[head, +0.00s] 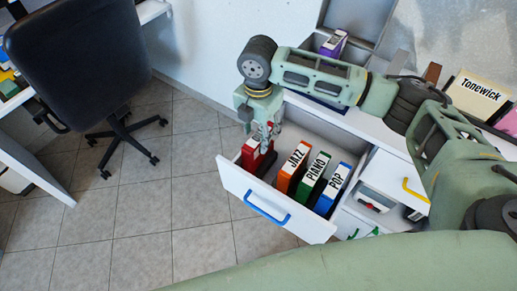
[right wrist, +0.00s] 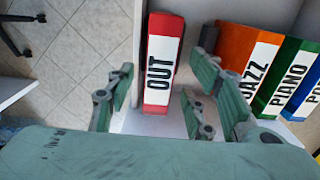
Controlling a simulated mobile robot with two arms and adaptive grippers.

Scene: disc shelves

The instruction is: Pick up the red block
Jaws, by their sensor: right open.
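The red block (head: 251,160) stands in the left end of the open drawer (head: 296,221). It also shows in the right wrist view (right wrist: 166,28), with a white label reading "OUT". My right gripper (head: 266,133) is above the block and partly hides it in the head view. In the right wrist view my right gripper (right wrist: 160,88) is open and empty, with its fingers on either side of the block in the picture. I cannot tell whether they touch it. My left gripper is not in view.
Orange JAZZ (head: 294,170), green PIANO (head: 313,178) and blue POP (head: 333,188) blocks stand right of the red block. A lower drawer with a yellow handle (head: 414,190) is at the right. A black office chair (head: 75,55) stands left. The tiled floor between is clear.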

